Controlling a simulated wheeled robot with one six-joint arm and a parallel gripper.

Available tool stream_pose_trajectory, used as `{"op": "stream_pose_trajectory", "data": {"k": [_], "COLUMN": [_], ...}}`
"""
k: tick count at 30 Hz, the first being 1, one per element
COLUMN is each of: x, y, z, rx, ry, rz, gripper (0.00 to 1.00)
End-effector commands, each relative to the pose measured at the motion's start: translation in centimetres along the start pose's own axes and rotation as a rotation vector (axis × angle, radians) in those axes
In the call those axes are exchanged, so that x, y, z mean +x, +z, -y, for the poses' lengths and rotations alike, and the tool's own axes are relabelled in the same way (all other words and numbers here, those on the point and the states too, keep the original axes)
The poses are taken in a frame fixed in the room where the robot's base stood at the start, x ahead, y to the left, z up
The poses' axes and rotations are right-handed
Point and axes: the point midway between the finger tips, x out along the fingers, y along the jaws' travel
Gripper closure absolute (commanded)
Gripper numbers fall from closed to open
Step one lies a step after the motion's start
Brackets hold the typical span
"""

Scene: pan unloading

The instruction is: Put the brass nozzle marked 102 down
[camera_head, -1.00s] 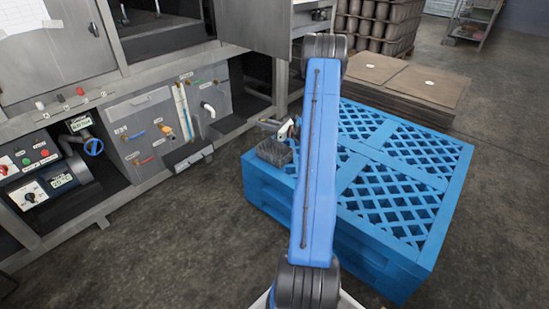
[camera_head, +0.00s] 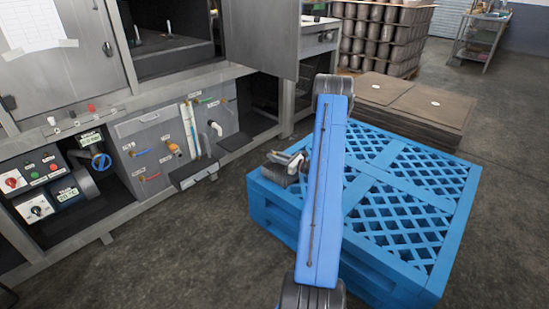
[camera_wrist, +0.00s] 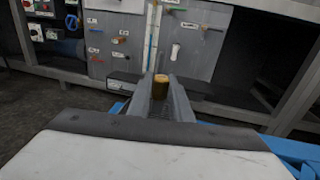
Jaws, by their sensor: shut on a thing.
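The brass nozzle (camera_wrist: 160,86) is a short brown-gold cylinder with a lighter round top. In the wrist view it stands between the two grey fingers of my gripper (camera_wrist: 162,92), which are shut on it. No number can be read on it. In the head view my gripper (camera_head: 297,160) is at the near-left corner of the blue pallet (camera_head: 410,205), left of my blue arm. The nozzle cannot be made out in the head view.
A metal machine with a grey panel (camera_head: 150,130) of coloured valves and pipes stands left of the pallet. A small ledge (camera_head: 192,173) juts from below the panel. Brown sheets (camera_head: 420,98) are stacked behind the pallet. The pallet's lattice top right of my arm is bare.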

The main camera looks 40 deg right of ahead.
Motion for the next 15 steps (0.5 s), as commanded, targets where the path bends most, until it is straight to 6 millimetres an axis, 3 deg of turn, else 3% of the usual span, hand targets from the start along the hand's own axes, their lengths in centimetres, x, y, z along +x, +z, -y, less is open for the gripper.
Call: {"op": "stream_pose_trajectory", "data": {"k": [15], "x": [0.00], "y": [-1.01], "z": [0.00], "rx": [-0.001], "ry": [0.000], "rz": [0.000], "gripper": [1.00]}}
